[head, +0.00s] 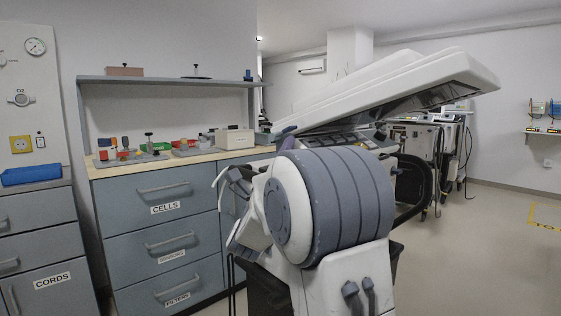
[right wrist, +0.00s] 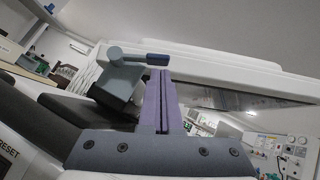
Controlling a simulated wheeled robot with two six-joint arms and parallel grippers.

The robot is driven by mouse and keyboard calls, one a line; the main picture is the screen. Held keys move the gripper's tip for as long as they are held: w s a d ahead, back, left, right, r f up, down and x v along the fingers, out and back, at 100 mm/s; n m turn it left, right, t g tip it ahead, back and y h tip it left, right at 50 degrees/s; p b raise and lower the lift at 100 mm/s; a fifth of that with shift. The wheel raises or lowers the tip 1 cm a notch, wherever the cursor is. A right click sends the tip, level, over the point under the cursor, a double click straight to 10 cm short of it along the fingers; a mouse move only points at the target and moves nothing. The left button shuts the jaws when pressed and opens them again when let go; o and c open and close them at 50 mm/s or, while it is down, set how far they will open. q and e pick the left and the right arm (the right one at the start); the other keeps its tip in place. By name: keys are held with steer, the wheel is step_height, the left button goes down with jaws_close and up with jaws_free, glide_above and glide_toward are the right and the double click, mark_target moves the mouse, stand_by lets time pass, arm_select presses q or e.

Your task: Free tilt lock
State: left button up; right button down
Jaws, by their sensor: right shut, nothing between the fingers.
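A grey tilt lock lever (right wrist: 130,56) with a dark blue grip end sticks out from a grey block in the right wrist view. Behind it, the white tilted panel (right wrist: 225,72) slants across the view; it also shows raised in the head view (head: 420,82). My right gripper (right wrist: 159,75) has its purple fingers pressed together, pointing up, with nothing between them. Their tips overlap the lever's blue grip in the picture; I cannot tell if they touch. In the head view my right gripper (head: 285,131) shows small beside the panel's lower left end. My left gripper is not visible.
A drawer cabinet (head: 165,230) with a worktop of small parts stands at the left under a shelf (head: 165,80). A blue tray (head: 32,174) sits on the far left cabinet. More machines with hoses (head: 412,136) stand behind. The floor (head: 480,250) at the right is clear.

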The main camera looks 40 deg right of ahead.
mark_target(285, 132)
steer(key=shift+w+d+r, duration=0.25)
steer(key=shift+d+r, duration=0.2)
steer(key=shift+d, duration=0.05)
steer(key=n, duration=0.1)
steer(key=r+n+t+y, duration=0.1)
steer(key=shift+s+n+t+y+b, duration=0.1)
steer(key=shift+n+t+y+b, duration=0.2)
steer(key=shift+n, duration=0.1)
steer(key=shift+r+n+t+y, duration=0.35)
steer(key=shift+n+t+y, duration=0.3)
steer(key=shift+n, duration=0.35)
steer(key=shift+f, duration=0.1)
